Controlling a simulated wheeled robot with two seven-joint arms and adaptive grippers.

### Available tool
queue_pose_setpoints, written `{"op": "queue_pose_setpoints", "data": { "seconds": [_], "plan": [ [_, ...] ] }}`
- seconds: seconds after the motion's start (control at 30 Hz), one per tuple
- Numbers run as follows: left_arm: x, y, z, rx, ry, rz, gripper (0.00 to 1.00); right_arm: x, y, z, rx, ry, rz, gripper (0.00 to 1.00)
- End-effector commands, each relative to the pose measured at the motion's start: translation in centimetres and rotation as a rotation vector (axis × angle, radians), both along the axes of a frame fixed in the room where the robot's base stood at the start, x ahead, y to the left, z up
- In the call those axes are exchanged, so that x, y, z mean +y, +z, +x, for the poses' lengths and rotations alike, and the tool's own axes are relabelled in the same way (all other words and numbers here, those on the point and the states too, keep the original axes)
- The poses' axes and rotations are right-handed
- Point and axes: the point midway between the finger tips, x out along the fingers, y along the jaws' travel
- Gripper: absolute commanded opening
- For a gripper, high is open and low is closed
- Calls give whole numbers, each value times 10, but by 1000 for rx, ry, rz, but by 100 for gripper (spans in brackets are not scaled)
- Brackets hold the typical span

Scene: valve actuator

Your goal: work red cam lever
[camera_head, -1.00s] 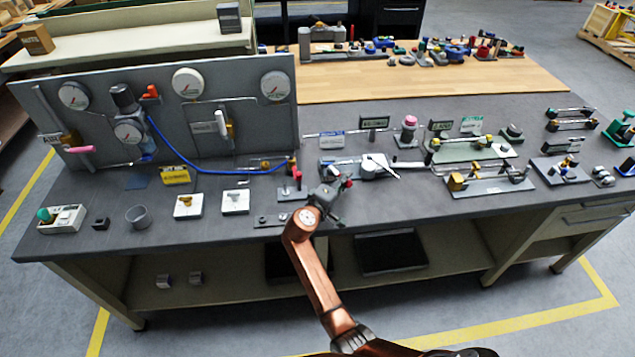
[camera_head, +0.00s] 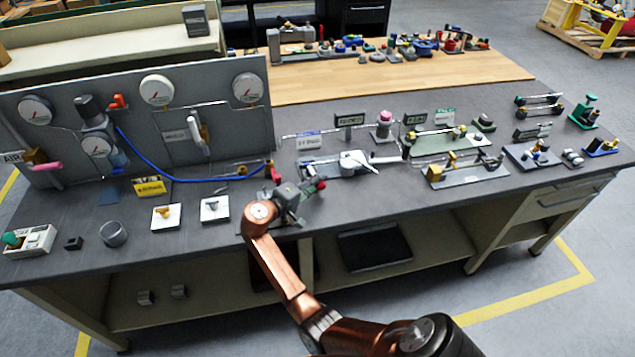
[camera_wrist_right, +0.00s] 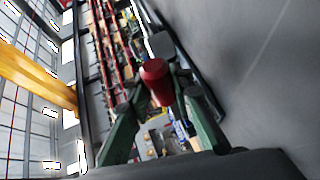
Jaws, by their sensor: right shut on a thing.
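In the right wrist view the red end (camera_wrist_right: 155,80) stands between the dark green fingers of my right gripper (camera_wrist_right: 160,88). The right gripper is shut on the lever. My copper arm and gripper hide most of the lever's mount in the head view. My left gripper is not in view.
The grey bench (camera_head: 375,205) holds several fixtures. A fixture with a white block (camera_head: 353,160) stands behind the gripper. White plates (camera_head: 214,209) lie to the left. A gauge panel (camera_head: 55,95) with a blue hose (camera_head: 160,167) rises at the back left.

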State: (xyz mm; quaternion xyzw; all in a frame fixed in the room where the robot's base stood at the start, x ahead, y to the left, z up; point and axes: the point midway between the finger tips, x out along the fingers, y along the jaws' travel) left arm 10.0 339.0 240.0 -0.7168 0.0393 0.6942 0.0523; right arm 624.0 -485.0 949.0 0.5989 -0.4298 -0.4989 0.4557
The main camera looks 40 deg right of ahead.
Motion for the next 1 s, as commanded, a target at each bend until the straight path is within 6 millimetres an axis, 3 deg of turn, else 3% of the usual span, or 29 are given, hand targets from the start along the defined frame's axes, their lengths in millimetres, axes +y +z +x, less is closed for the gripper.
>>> {"op": "queue_pose_setpoints", "data": {
  "seconds": [0.07,0.1,0.33,0.67,0.87,1.0],
  "plan": [
    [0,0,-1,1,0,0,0,-3,-3,-4,6,-14,1,0],
    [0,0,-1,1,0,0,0,-3,-3,-5,6,-14,1,23],
    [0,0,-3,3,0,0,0,-1,-2,-2,5,-7,0,38],
    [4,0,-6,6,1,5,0,2,-1,-1,3,-3,0,39],
    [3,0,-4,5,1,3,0,28,5,-5,3,-2,2,39],
    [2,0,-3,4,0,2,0,57,11,-10,3,-3,2,39]
  ]
}}
